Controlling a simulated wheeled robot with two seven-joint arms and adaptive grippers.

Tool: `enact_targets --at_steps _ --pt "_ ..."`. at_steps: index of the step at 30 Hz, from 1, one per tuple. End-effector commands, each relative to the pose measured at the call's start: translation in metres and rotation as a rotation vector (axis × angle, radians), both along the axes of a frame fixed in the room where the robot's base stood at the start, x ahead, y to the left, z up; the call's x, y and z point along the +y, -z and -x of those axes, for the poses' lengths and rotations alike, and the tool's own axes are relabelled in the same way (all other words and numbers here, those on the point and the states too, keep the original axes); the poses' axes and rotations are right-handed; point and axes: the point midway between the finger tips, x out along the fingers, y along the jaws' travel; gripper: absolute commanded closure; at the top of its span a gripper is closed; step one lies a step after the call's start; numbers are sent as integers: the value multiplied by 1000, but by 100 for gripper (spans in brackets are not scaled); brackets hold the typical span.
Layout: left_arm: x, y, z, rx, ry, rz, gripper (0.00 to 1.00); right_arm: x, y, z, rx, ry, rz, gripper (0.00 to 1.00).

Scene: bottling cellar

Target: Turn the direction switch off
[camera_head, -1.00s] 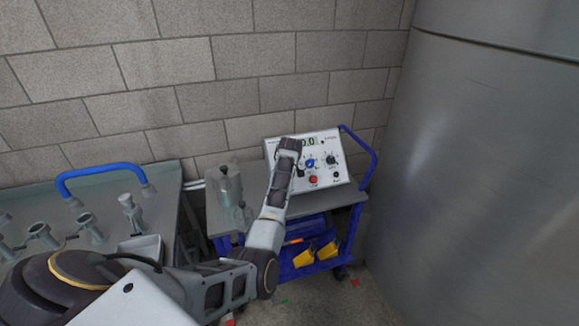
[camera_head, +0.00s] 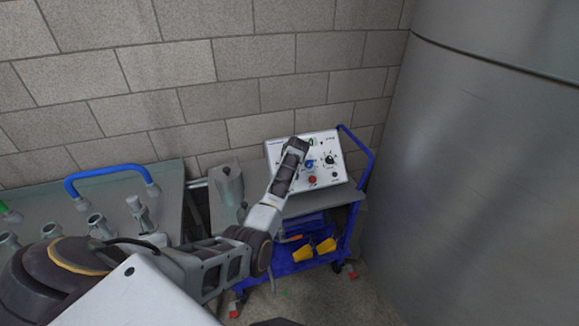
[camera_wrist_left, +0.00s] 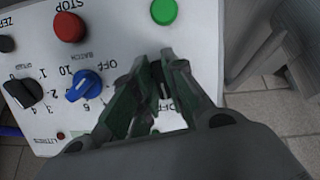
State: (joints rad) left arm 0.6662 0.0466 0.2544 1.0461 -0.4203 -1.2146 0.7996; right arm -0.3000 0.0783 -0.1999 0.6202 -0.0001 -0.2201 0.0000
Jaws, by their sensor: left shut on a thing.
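The white control box (camera_head: 325,178) stands on a blue-framed cart; its face also fills much of the left wrist view (camera_wrist_left: 112,22). My left gripper (camera_wrist_left: 158,82) is shut around a black switch (camera_wrist_left: 163,80) on that face, with OFF lettering just below it in the picture. The gripper largely hides the switch, so its exact setting cannot be read. In the head view my left gripper (camera_head: 297,146) covers the box's upper left part and hides the switch. My right gripper is in neither view.
Near the switch are a blue knob (camera_wrist_left: 84,86), a red STOP button (camera_wrist_left: 69,27), a green button (camera_wrist_left: 164,11) and a black knob (camera_wrist_left: 22,93). A grey jug (camera_head: 229,184) stands left on the cart. A large steel tank (camera_head: 480,180) bounds the right side.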

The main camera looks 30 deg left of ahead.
Motion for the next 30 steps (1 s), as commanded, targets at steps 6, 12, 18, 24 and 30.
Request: enact_targets --at_steps 6,12,18,24,30 --pt "0 1 2 63 68 -48 100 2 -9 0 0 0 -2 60" --pt "0 2 2 92 102 -73 100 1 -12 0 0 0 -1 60" --pt "0 3 2 99 111 -79 100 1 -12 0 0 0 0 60" --pt "0 3 2 99 111 -79 100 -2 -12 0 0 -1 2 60" --pt "0 3 2 99 111 -79 67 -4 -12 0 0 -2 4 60"
